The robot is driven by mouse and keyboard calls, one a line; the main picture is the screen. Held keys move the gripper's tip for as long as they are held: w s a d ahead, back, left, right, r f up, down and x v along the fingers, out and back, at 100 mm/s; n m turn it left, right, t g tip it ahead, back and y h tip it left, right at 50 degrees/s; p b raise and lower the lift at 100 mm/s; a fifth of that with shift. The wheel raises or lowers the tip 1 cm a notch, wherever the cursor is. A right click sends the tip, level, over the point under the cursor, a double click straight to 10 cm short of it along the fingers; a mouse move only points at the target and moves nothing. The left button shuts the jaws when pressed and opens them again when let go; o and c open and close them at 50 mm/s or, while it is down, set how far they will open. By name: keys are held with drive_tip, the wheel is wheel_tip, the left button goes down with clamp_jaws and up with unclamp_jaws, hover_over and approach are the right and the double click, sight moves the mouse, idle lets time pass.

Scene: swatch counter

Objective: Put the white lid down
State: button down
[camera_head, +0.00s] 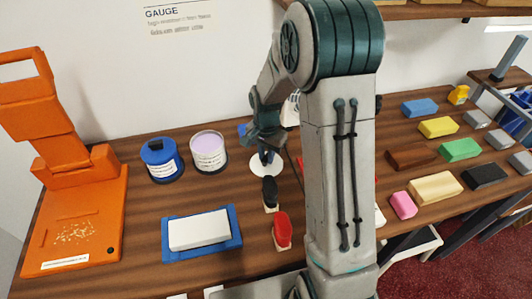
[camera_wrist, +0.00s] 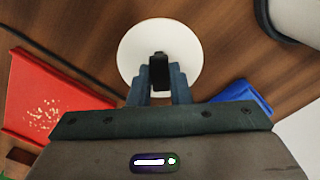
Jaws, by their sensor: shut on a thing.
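The white lid (camera_head: 264,169) is a round disc with a black knob, and it shows whole below the fingers in the wrist view (camera_wrist: 135,48). My gripper (camera_head: 266,153) is shut on the lid's black knob (camera_wrist: 160,68), with one finger on each side. The lid looks level and close to the wooden counter; I cannot tell whether it touches. An open white pot (camera_head: 209,158) with lilac contents stands left of the lid in the head view.
A blue-lidded jar (camera_head: 163,164) stands left of the pot. A black-topped stamp (camera_head: 270,194) and a red one (camera_head: 282,231) stand in front of the lid. A blue tray (camera_head: 235,238) holds a white block. Coloured blocks lie at right. My arm hides part of the counter.

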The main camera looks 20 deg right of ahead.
sight(266, 158)
drive_tip(key=shift+f, duration=0.15)
drive_tip(key=c, duration=1.3)
unclamp_jaws()
drive_tip(key=shift+c, duration=0.2)
wheel_tip(266, 158, up, 12)
drive_tip(key=s+r+n+t, duration=0.1)
drive_tip(key=s+n, duration=0.3)
drive_tip(key=s, duration=0.6)
drive_tip(key=s+r+n+t, duration=0.2)
drive_tip(key=s+n, duration=0.3)
drive_tip(key=s, duration=0.6)
drive_tip(key=shift+r, duration=0.9)
